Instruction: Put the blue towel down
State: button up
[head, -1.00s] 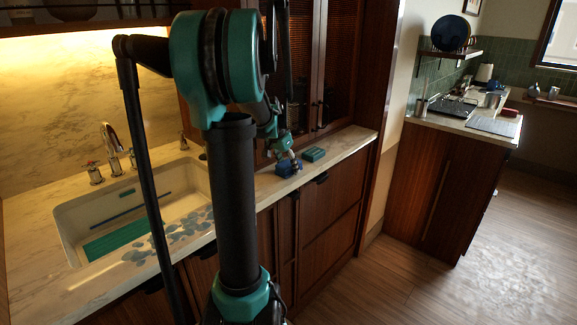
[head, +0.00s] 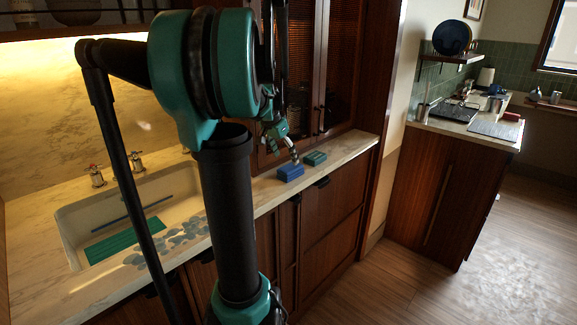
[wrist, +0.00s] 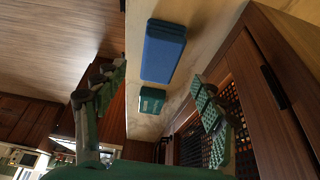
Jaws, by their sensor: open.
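The blue towel (head: 290,174) is a folded block lying flat on the marble counter, near its front edge. It also shows in the wrist view (wrist: 163,50), at the top centre. My gripper (head: 295,158) is just above and behind the towel in the head view. In the wrist view my gripper (wrist: 158,80) has its two fingers spread wide apart with nothing held between them. The towel looks clear of both fingers.
A smaller green folded cloth (head: 315,158) lies beside the blue towel, farther along the counter (head: 348,148). The sink (head: 75,222) is to the left. Tall cabinet doors (head: 335,75) rise behind the counter. Open floor lies to the right.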

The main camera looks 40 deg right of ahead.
jog(key=shift+v, duration=2.4)
